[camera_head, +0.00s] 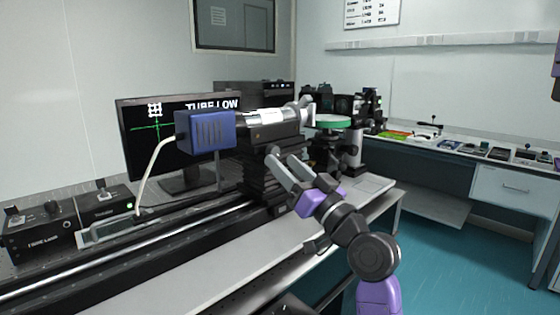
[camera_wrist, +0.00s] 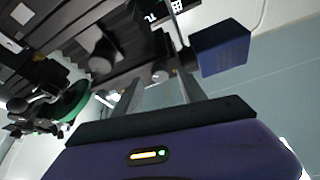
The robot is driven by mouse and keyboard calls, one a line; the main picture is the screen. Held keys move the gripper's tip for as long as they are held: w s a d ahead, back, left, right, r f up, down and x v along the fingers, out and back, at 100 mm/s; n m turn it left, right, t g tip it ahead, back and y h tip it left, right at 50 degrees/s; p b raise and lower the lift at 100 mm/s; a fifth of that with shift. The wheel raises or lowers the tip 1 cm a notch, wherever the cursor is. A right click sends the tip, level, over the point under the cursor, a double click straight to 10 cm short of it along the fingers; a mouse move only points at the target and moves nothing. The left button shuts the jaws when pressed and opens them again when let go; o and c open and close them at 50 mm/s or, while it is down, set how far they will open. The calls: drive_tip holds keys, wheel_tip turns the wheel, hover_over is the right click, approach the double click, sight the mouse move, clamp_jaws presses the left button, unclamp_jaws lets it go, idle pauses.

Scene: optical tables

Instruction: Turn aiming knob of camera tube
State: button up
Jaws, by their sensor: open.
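The camera tube (camera_head: 268,116), with a blue box (camera_head: 206,131) at its left end, sits on a black stand (camera_head: 262,175). In the wrist view the blue box (camera_wrist: 220,48) is at upper right. A small round grey knob (camera_wrist: 160,75) shows between my finger ends, and a larger knob-like part (camera_wrist: 103,62) lies further left. I cannot tell for certain which is the aiming knob. My gripper (camera_head: 282,157) is open, fingers pointing up at the near side of the tube's mount. No contact can be made out. The monitor (camera_head: 160,140) reads "TUBE LOW", with a white grid mark above a green crosshair.
A long black rail (camera_head: 130,245) runs along the bench below. A green-topped round stage (camera_head: 333,121) and other optics stand right of the tube. A white cable (camera_head: 152,170) hangs from the blue box. The floor (camera_head: 450,255) at right is clear.

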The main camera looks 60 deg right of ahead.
drive_tip(key=v, duration=0.5)
drive_tip(key=shift+s, duration=0.1)
drive_tip(key=shift+a, duration=0.1)
idle(0.4)
